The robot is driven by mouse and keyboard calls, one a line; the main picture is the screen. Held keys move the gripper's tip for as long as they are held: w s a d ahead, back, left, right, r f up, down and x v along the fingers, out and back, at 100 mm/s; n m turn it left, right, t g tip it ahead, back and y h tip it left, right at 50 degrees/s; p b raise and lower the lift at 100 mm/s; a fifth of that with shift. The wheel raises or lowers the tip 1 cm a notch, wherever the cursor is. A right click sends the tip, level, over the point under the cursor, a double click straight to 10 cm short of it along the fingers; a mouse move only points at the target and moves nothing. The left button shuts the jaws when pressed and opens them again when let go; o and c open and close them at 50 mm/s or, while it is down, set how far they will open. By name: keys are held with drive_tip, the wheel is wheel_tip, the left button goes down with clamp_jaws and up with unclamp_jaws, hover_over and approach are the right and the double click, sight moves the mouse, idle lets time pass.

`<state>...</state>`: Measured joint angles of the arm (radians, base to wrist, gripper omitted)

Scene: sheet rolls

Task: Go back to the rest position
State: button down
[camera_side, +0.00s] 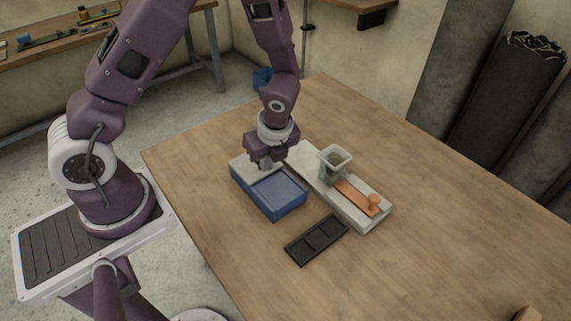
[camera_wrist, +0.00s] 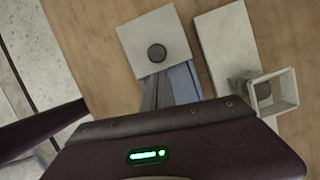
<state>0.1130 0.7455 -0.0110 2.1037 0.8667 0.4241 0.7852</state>
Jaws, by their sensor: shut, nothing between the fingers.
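My gripper (camera_side: 266,166) points down over the blue box (camera_side: 277,194), close above it, with its fingers shut and empty. A pale grey plate (camera_side: 244,168) lies at the far left end of the box. In the wrist view the plate (camera_wrist: 139,33) is square with a dark round knob (camera_wrist: 157,53), and the blue box (camera_wrist: 184,82) shows below it. From the side my gripper hides the knob. I cannot tell whether the fingers touch the plate or the box.
Right of the box stands a pale grey base (camera_side: 358,215) with a square funnel (camera_side: 335,158) and an orange slider with a knob (camera_side: 374,201). A black tray with compartments (camera_side: 316,239) lies in front. The wooden table (camera_side: 440,255) is clear to the right. Dark rolls (camera_side: 508,98) lean behind.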

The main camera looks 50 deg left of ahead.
drive_tip(key=s+d+r+n, duration=0.2)
drive_tip(key=d+r+n, duration=0.15)
drive_tip(key=r, duration=1.15)
drive_tip(key=s+d+r+n+t+h, duration=0.1)
drive_tip(key=s+r+n+t+h, duration=0.2)
drive_tip(key=s+r+n, duration=0.9)
drive_tip(key=s+n+t, duration=0.2)
drive_tip(key=s+n, duration=0.1)
drive_tip(key=n, duration=0.1)
drive_tip(key=shift+d+h, duration=0.3)
drive_tip(key=shift+d, duration=0.05)
